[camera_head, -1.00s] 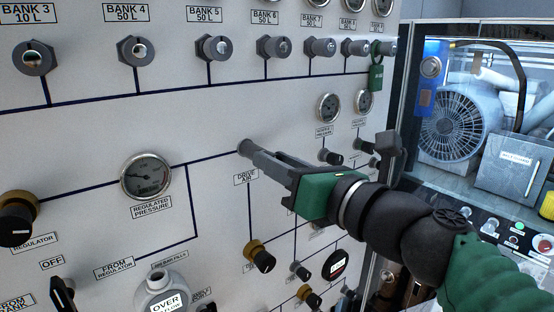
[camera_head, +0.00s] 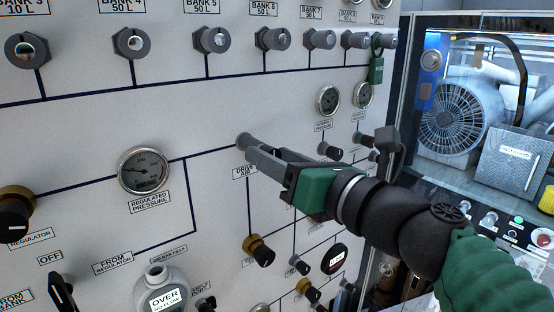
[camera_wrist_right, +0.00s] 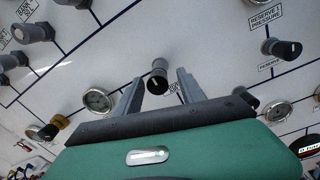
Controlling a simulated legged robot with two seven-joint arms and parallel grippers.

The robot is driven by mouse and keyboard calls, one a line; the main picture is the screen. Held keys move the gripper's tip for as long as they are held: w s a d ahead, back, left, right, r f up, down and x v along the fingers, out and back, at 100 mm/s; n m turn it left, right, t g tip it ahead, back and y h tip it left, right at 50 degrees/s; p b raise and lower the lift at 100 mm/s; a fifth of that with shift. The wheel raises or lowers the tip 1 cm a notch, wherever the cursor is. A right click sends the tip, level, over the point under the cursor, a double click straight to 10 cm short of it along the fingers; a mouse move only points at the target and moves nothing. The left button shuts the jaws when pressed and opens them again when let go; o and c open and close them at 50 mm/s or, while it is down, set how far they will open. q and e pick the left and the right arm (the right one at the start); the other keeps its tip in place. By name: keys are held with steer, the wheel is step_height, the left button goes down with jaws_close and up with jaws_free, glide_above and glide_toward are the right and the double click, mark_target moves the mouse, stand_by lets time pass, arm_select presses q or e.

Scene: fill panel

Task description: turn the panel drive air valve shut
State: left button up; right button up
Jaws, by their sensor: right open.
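The drive air valve (camera_wrist_right: 158,82) is a dark knob on a grey stem on the white panel, seen in the right wrist view. It sits between the two spread fingers of my right gripper (camera_wrist_right: 157,88), with space visible on both sides. In the head view my right gripper (camera_head: 262,155) reaches to the panel just above the drive air label (camera_head: 244,172). There its fingers hide most of the valve. My left gripper does not show.
A regulated pressure gauge (camera_head: 144,170) is left of the valve. A brass-collared knob (camera_head: 259,250) sits below it. A row of bank valves (camera_head: 212,40) runs along the top. A green padlock (camera_head: 376,68) hangs at upper right.

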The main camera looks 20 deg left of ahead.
steer(key=b+v, duration=1.5)
steer(key=v, duration=0.2)
